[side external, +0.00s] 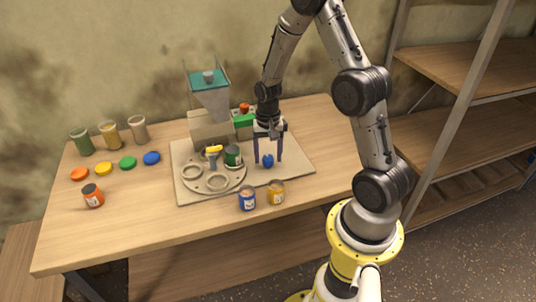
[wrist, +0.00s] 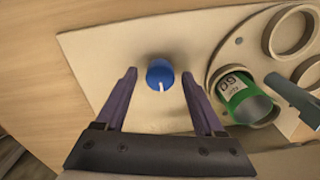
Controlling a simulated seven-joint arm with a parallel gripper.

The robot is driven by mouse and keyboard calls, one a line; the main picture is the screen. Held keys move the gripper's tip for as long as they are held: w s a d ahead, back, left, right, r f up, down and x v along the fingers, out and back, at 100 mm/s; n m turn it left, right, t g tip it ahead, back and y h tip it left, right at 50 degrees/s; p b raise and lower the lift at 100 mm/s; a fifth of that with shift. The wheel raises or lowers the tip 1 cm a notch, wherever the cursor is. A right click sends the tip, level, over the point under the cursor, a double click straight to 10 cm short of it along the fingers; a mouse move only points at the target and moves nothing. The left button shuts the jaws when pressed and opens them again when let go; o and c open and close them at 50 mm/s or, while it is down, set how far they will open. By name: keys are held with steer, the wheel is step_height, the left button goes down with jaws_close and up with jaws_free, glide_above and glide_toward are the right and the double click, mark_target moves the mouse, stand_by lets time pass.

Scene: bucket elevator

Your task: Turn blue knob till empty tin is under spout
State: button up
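The blue knob (side external: 267,160) stands on the beige board, right of the turntable; it also shows in the wrist view (wrist: 160,73) with a white mark on it. My gripper (side external: 267,158) is open above the knob, its two purple fingers (wrist: 160,85) on either side and apart from it. The round turntable (side external: 205,185) has several ring holders. A green tin (side external: 232,156) sits in the holder nearest the knob; its label shows in the wrist view (wrist: 243,98). The spout (side external: 212,160) hangs below the hopper (side external: 212,100). I cannot tell whether the tin is empty.
A blue tin (side external: 247,199) and a yellow tin (side external: 276,192) stand in front of the board. An orange tin (side external: 92,195), several coloured lids and several jars are at the left.

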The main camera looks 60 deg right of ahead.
jaws_close()
steer(key=shift+n, duration=0.3)
steer(key=n, duration=0.8)
steer(key=shift+n, duration=0.4)
steer(key=n, duration=0.4)
steer(key=shift+r, duration=0.1)
steer(key=shift+n, duration=2.1)
steer(key=shift+w, duration=0.1)
